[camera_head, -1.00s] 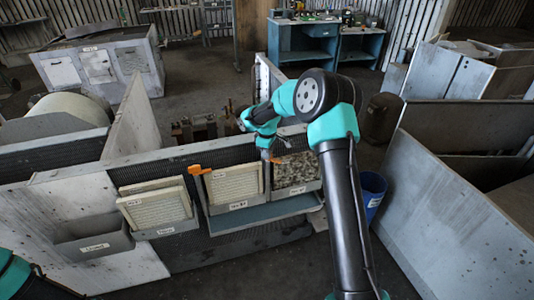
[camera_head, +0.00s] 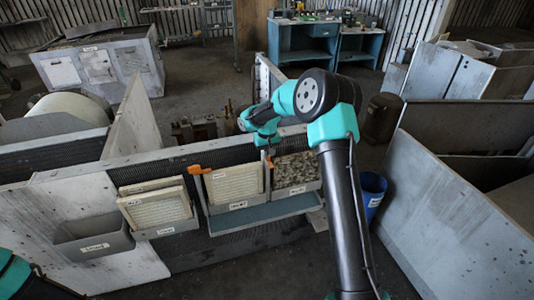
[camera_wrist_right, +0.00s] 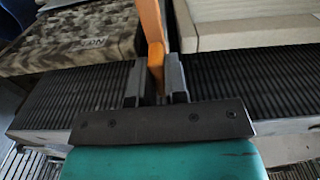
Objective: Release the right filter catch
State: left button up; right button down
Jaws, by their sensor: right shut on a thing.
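The right filter catch is an orange lever (camera_wrist_right: 152,38), upright between the fingers of my right gripper (camera_wrist_right: 155,86) in the right wrist view. The fingers are shut on it. In the head view only a small orange bit of this catch (camera_head: 269,163) shows below my right gripper (camera_head: 268,151), between the middle filter and the right one. The left catch (camera_head: 195,170) is orange and lies sideways by the middle filter's upper left corner. The middle filter (camera_head: 236,183) is pale; the right filter (camera_head: 297,173) is mottled brown. My left gripper is out of view.
A grey labelled bin (camera_head: 94,236) hangs at the left of the housing. Pale filters (camera_head: 158,208) stand in a holder beside it. A shelf (camera_head: 265,212) juts out below the middle and right filters. A blue bucket (camera_head: 373,190) stands right of my arm.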

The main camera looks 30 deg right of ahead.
jog(key=shift+m, duration=0.4)
jog(key=c, duration=1.1)
grip_release()
jog(key=shift+c, duration=0.2)
notch_tip(320, 180, up, 18)
jog(key=shift+f, duration=0.25)
